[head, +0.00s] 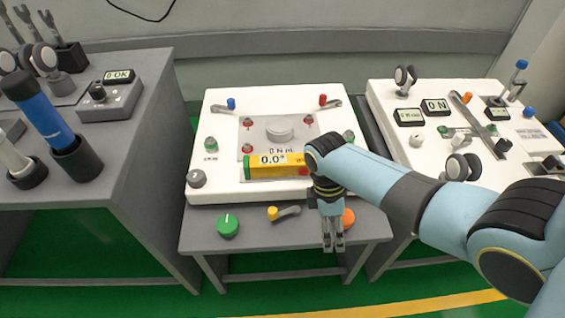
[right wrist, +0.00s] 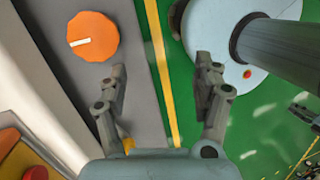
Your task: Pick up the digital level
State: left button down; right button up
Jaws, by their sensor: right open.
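The digital level is a yellow bar (head: 284,171) with a pale display reading 0.0° and a green left end. It lies along the front edge of the middle white panel (head: 235,120). My right gripper (head: 333,245) points down just in front of the middle cart's grey front ledge, to the right of the level and nearer to me. In the right wrist view its two fingers (right wrist: 162,78) stand apart with nothing between them. My left gripper is not in view.
An orange knob (head: 348,217) sits beside my right gripper and also shows in the right wrist view (right wrist: 92,36). A yellow-tipped lever (head: 284,212) and a green knob (head: 228,225) are on the ledge. Other carts stand on both sides; green floor lies in front.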

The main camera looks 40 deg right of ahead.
aim_at(283, 159)
jog(key=w+r+t, duration=0.1)
jog(key=w+r, duration=0.3)
jog(key=w, duration=0.2)
jog(key=w+r+n+t+b, duration=0.1)
jog(key=w+r, duration=0.4)
jog(key=w, duration=0.1)
jog(key=w+r+t+b, duration=0.1)
jog(key=w+r, duration=0.4)
jog(key=w, duration=0.2)
jog(key=shift+w+r+n, duration=0.1)
jog(key=shift+r+n, duration=0.15)
jog(key=shift+n, duration=0.05)
jog(key=shift+w+d+f, duration=0.1)
jog(key=shift+w, duration=0.3)
notch_tip(283, 159, down, 4)
jog(key=shift+f+b, duration=0.2)
jog(key=shift+b, duration=0.55)
notch_tip(283, 159, down, 5)
jog(key=shift+f+b, duration=0.15)
jog(key=shift+b, duration=0.85)
grip_shut()
